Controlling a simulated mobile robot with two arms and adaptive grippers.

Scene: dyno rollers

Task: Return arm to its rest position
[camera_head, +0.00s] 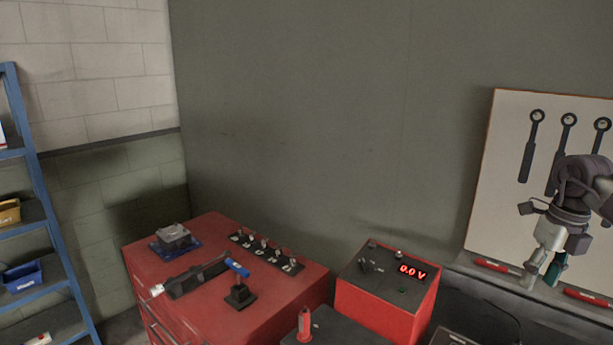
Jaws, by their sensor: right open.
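My right arm (585,185) comes in from the right edge, in front of the white tool board. Its gripper (541,276) points down with its fingers apart, over the ledge below the board. A dark green item (557,270) shows beside the fingertips; I cannot tell whether it touches them. I see nothing clearly held. My left gripper is not in view.
The white board (510,205) carries several dark wrenches. Red-handled tools (496,266) lie on the ledge. A red box (375,310) displays 0.0 V. A red cabinet (285,315) bears switches, a dark tool and a blue-handled lever. A blue shelf (50,225) stands left.

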